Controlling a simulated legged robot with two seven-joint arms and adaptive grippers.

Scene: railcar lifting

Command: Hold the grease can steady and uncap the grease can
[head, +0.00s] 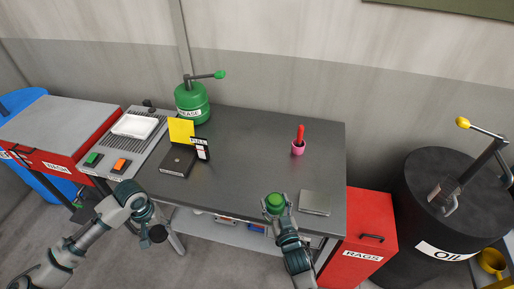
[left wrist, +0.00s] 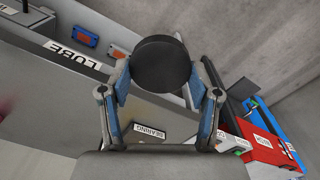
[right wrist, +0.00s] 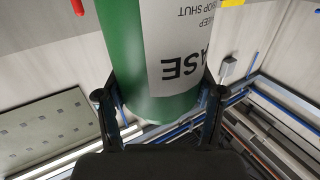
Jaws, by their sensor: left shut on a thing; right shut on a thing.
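The green grease can (head: 275,202) is at the table's front edge in the head view. My right gripper (head: 281,210) is shut around it. The right wrist view shows its green side (right wrist: 122,45) and white label between the fingers. My left gripper (head: 153,228) is shut on a black round cap (head: 158,234), off the table's front and well left of the can. In the left wrist view the cap (left wrist: 160,64) shows as a dark disc between the fingertips. The can's top looks green from above; its opening is too small to make out.
The dark table (head: 250,150) is mostly clear in the middle. A green grease pump (head: 192,104) stands at its back left, a pink cup (head: 298,149) at the right. A grey square plate (head: 315,203) lies right of the can. A red rags bin (head: 362,240) stands beside the table.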

